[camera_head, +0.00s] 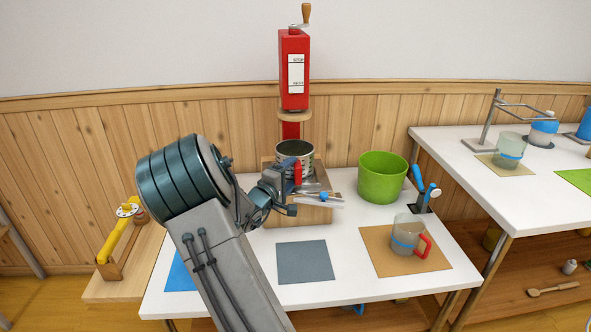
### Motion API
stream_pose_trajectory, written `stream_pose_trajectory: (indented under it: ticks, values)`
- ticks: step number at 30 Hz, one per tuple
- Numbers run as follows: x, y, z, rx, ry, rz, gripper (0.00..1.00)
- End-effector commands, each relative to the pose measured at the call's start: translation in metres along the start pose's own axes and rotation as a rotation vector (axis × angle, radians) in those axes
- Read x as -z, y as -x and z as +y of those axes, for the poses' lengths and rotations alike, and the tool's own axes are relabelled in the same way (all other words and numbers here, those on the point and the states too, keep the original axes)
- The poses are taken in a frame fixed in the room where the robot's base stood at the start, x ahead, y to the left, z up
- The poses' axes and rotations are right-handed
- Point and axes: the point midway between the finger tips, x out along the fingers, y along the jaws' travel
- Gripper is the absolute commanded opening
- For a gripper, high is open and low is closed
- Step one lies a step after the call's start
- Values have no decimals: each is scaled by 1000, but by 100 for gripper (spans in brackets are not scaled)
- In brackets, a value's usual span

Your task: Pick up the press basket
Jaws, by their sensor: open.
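The press basket, which I take to be the grey metal cylinder (294,150) with an open top, stands upright on the wooden press stand (310,214) under the red press column (293,75). A red upright part, perhaps its handle, shows on its front side. My gripper (301,193) is just in front of and below the basket, with its jaws open. My wrist and gripper hide the lower left of the basket and part of the stand. I cannot tell whether a finger touches the basket.
A green bucket (382,180) stands right of the press. A clear jug with a red handle (408,234) sits on a brown mat (381,262). A grey mat (305,265) lies bare in front. A second white table (465,152) stands at the right.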

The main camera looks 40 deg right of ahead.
Motion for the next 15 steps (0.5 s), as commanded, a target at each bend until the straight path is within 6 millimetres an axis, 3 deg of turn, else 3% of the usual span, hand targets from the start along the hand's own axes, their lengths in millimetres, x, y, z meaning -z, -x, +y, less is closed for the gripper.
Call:
stream_pose_trajectory:
  ticks: [5,10,15]
  values:
    - [0,0,0,0,0,0,65]
    - [0,0,0,0,0,0,18]
    - [0,0,2,-3,-1,-1,14]
